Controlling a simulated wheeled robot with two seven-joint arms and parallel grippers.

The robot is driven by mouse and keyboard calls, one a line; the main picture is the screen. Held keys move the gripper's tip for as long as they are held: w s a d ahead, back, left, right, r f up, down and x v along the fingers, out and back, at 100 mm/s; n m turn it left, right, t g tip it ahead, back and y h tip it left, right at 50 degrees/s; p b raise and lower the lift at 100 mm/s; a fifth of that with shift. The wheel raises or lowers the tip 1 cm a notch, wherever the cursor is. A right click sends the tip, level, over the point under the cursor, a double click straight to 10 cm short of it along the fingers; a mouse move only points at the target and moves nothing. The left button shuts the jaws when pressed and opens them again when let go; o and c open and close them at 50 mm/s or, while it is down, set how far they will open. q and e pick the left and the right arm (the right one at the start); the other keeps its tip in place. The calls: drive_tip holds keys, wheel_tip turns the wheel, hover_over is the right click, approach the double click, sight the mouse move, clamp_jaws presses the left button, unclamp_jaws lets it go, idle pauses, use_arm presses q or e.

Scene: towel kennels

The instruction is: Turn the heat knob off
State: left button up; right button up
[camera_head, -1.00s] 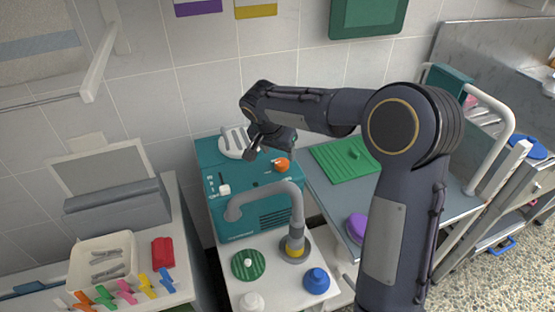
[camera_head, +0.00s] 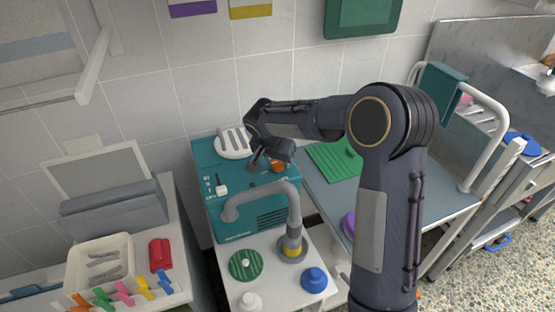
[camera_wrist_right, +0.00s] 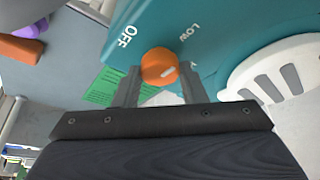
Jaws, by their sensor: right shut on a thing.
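The orange heat knob (camera_wrist_right: 158,66) sits on the teal dryer unit (camera_wrist_right: 120,30), with the labels OFF and LOW printed near it. In the head view the knob (camera_head: 278,166) is partly covered by my right gripper (camera_head: 263,165). In the right wrist view my right gripper (camera_wrist_right: 160,88) has one finger on each side of the knob and is shut on it. A pale mark on the knob points toward the lower right, between the fingers. My left gripper is not in view.
A white slider (camera_head: 222,190) and a grey hose (camera_head: 262,188) are on the same unit. A white vent (camera_head: 234,142) is behind my gripper. A green mat (camera_head: 335,161) lies on the grey table to the right.

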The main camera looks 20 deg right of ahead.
drive_tip(key=shift+n+b, duration=0.3)
drive_tip(key=shift+n, duration=0.1)
drive_tip(key=shift+c, duration=0.5)
drive_tip(key=shift+d+n+t+y+b, duration=0.1)
drive_tip(key=shift+n+t+y+b, duration=0.35)
drive_tip(key=shift+n, duration=0.55)
drive_tip(key=n+y, duration=0.1)
drive_tip(key=n, duration=0.1)
drive_tip(key=shift+s+n, duration=0.1)
drive_tip(key=shift+n, duration=0.2)
drive_tip(key=n, duration=0.1)
drive_tip(key=n+y, duration=0.1)
drive_tip(key=shift+d+r+n+t+p, duration=0.15)
drive_tip(key=shift+n+t+p, duration=0.15)
drive_tip(key=shift+t, duration=0.05)
drive_tip(key=n+y+p, duration=0.1)
drive_tip(key=n, duration=0.1)
drive_tip(key=n+p, duration=0.1)
drive_tip(key=n, duration=0.1)
drive_tip(key=shift+d+n+y, duration=0.1)
drive_tip(key=shift+n+y, duration=0.2)
drive_tip(key=shift+y, duration=0.05)
drive_tip(key=n+y, duration=0.1)
drive_tip(key=n, duration=0.1)
drive_tip(key=shift+d+n+p, duration=0.1)
drive_tip(key=shift+n+p, duration=0.2)
drive_tip(key=shift+p, duration=0.05)
drive_tip(key=shift+n+g+y+p, duration=0.35)
drive_tip(key=shift+n+g, duration=0.25)
drive_tip(key=shift+n, duration=0.7)
